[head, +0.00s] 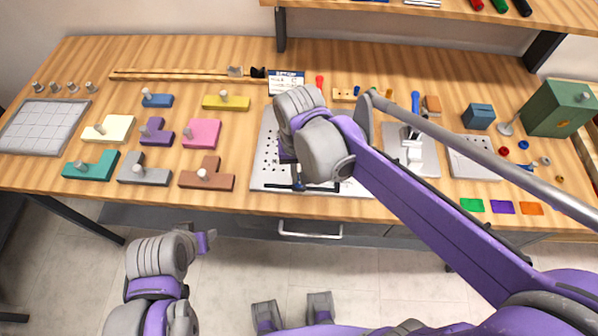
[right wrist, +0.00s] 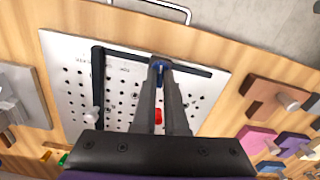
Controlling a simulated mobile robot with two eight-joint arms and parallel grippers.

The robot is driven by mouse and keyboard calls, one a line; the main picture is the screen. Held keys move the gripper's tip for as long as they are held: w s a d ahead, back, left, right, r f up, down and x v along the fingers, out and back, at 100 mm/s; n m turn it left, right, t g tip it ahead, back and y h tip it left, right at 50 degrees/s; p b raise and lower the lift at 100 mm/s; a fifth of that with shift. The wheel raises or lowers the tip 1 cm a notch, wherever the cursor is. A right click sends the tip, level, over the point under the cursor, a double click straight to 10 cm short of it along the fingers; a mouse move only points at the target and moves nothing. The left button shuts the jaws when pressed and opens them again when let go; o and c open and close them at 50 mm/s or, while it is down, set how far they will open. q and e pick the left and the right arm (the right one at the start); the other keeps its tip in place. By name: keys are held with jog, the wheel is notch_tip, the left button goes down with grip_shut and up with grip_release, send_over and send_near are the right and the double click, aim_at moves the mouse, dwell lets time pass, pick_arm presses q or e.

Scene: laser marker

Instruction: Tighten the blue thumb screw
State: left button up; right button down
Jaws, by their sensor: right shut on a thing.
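The blue thumb screw (right wrist: 159,66) sits on a black bar fixture (right wrist: 190,68) on the white perforated plate (right wrist: 65,60). In the right wrist view my right gripper (right wrist: 160,72) is shut on the screw, with a fingertip on each side of its head. In the head view my right arm hides much of the plate (head: 265,165), and a little of the black fixture (head: 275,186) shows at its front. My left gripper (head: 207,242) hangs in front of the table, away from the plate; its jaws are not clear.
Coloured blocks with pegs, such as a brown one (head: 208,174), lie left of the plate. A gridded tray (head: 45,125) is at the far left. Right are a grey fixture (head: 425,160), a green box (head: 560,110) and coloured cards (head: 502,207). A drawer handle (head: 310,235) is below.

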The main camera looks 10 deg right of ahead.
jog(key=m, duration=0.3)
jog(key=shift+m, duration=2.3)
jog(key=c, duration=1)
grip_release()
jog(key=shift+o, duration=0.2)
jog(key=shift+r, duration=0.15)
notch_tip(320, 180, up, 10)
jog(key=p, duration=0.1)
jog(key=shift+r, duration=0.25)
